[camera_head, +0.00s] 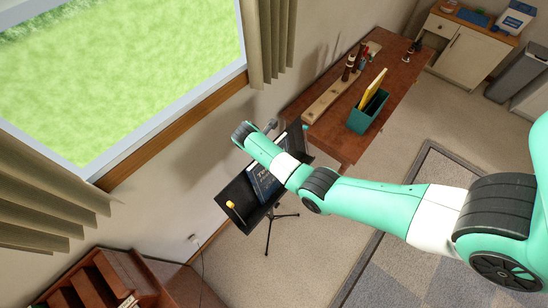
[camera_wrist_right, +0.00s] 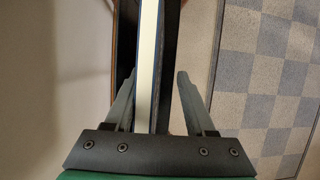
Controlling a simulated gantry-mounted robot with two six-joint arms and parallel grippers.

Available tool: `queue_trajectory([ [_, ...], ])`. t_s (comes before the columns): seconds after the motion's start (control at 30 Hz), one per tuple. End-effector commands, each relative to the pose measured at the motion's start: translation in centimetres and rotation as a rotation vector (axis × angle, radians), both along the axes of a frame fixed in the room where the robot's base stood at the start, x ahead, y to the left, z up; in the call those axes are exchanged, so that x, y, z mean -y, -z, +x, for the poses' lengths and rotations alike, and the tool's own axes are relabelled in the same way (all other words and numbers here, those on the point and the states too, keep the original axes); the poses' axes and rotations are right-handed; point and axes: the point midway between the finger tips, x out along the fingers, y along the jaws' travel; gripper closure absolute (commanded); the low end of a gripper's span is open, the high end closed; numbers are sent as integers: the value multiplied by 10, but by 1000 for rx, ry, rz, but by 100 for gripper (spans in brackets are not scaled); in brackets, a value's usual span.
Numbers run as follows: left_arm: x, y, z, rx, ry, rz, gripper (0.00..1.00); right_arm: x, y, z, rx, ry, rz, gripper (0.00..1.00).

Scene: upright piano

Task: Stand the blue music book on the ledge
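The blue music book (camera_head: 263,182) is upright against the black music stand (camera_head: 236,196), leaning back on its desk. My right arm covers its upper right part. In the right wrist view I see the book edge-on, with pale pages (camera_wrist_right: 147,60) between dark blue covers. My right gripper (camera_wrist_right: 156,74) is open around the book, one finger on each side. The right finger is clearly apart from it; the left finger is closer, and I cannot tell if it touches. The bottom contact with the ledge is hidden. My left gripper is not in view.
A yellow object (camera_head: 231,204) is at the stand's left end. A brown desk (camera_head: 340,140) with a teal holder (camera_head: 361,122) and yellow book stands behind. The window wall is close on the left. A brown wooden piece (camera_head: 95,285) is at bottom left. Carpet is open at right.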

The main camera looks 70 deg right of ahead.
Motion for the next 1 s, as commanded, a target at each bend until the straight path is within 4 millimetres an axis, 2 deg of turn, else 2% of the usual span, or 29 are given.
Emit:
queue_trajectory([
  [0.27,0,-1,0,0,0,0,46,-2,-4,1,-1,-1,0,45],
  [0.37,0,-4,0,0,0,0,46,-6,-18,4,1,-2,0,45],
  [0.67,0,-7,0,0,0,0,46,-31,-82,19,5,-2,0,45],
  [0.7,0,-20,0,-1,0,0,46,-33,-96,19,-1,-2,0,45],
  [0.8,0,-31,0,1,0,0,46,-37,-106,22,-2,-1,1,45],
  [1.0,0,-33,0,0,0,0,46,-40,-107,23,-1,-1,0,45],
])
